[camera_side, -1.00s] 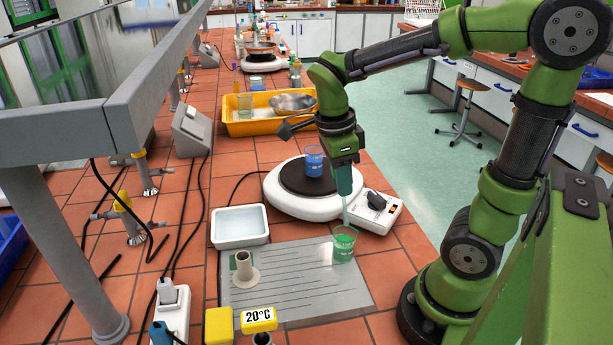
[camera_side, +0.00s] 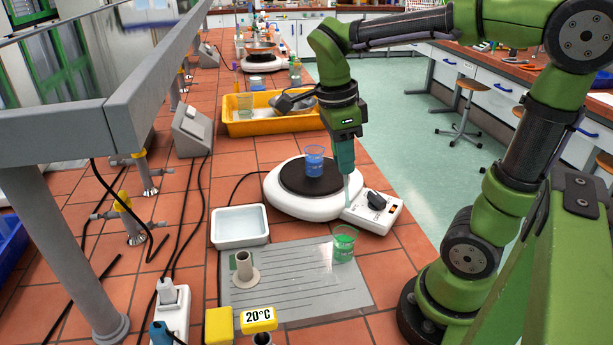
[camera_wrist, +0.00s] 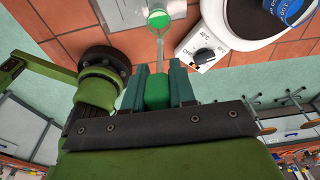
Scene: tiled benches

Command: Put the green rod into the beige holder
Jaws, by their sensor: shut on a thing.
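My gripper (camera_side: 346,172) is shut on a thin pale greenish rod (camera_side: 347,190) that hangs almost upright below it. The rod (camera_wrist: 159,45) also shows between my fingers (camera_wrist: 159,72) in the wrist view. Below it stands a clear beaker with green liquid (camera_side: 344,243), also at the top of the wrist view (camera_wrist: 159,18). The rod's lower tip is faint; it looks to be above the beaker's rim. The beige holder (camera_side: 243,270), a short upright tube on a round flange, stands on the left of the grey mat, away from my gripper.
A white hotplate (camera_side: 290,203) with a blue beaker (camera_side: 314,161) on its dark plate stands behind. A white tray (camera_side: 240,240) lies behind the holder. The grey mat (camera_side: 290,290) is clear between holder and beaker. A yellow 20°C label (camera_side: 259,319) is in front.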

